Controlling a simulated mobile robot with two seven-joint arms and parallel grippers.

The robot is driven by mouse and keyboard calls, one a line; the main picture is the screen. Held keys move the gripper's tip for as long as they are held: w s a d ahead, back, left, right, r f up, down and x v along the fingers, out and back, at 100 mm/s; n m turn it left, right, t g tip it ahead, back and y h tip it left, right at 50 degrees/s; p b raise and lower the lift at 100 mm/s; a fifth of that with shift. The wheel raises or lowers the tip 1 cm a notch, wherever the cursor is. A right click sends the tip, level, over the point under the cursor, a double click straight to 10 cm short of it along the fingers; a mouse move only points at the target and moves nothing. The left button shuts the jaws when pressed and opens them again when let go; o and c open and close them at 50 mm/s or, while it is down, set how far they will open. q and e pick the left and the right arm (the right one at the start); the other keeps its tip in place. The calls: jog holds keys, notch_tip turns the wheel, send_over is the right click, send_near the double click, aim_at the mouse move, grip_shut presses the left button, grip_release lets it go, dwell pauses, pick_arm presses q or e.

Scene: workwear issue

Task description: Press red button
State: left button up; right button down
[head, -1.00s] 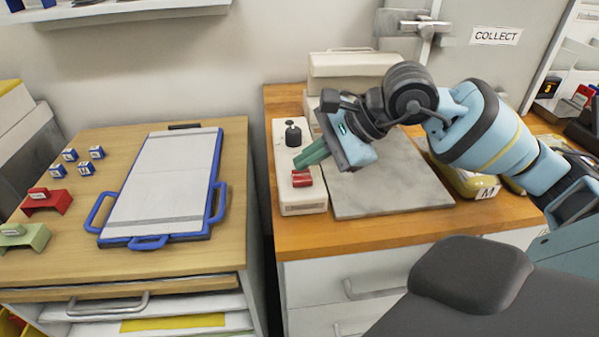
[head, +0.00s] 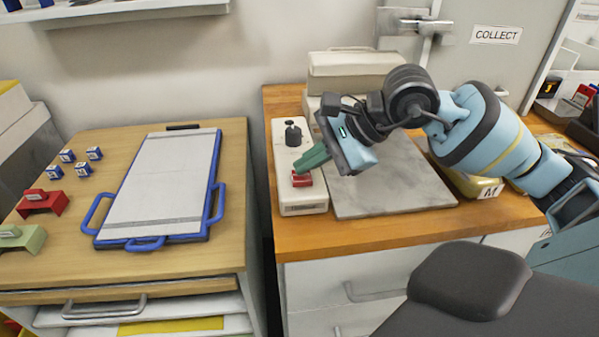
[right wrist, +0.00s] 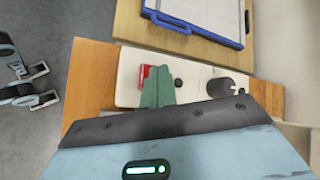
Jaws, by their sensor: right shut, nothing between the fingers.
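The red button (head: 302,179) sits near the front end of a white control box (head: 303,205) on the wooden counter. A black knob (head: 293,134) stands at the back of the same box. My right gripper (head: 299,167) is shut and empty, its green fingertips just above and behind the red button. I cannot tell whether they touch it. In the right wrist view the green fingers (right wrist: 157,88) lie beside the red button (right wrist: 145,76), partly covering it.
A grey slab (head: 390,190) lies right of the box, under my right arm. A blue-handled clipboard (head: 160,190) lies on the left table, with red (head: 42,203) and green blocks. A gap separates the two tables.

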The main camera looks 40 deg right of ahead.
pick_arm(q)
jog(key=shift+w+f, duration=0.1)
jog(key=shift+w, duration=0.2)
pick_arm(e)
jog(key=shift+f, duration=0.1)
jog(key=shift+r+p, duration=0.3)
jog(key=shift+r, duration=0.3)
pick_arm(q)
jog(key=shift+r, duration=0.4)
jog(key=shift+s, duration=0.2)
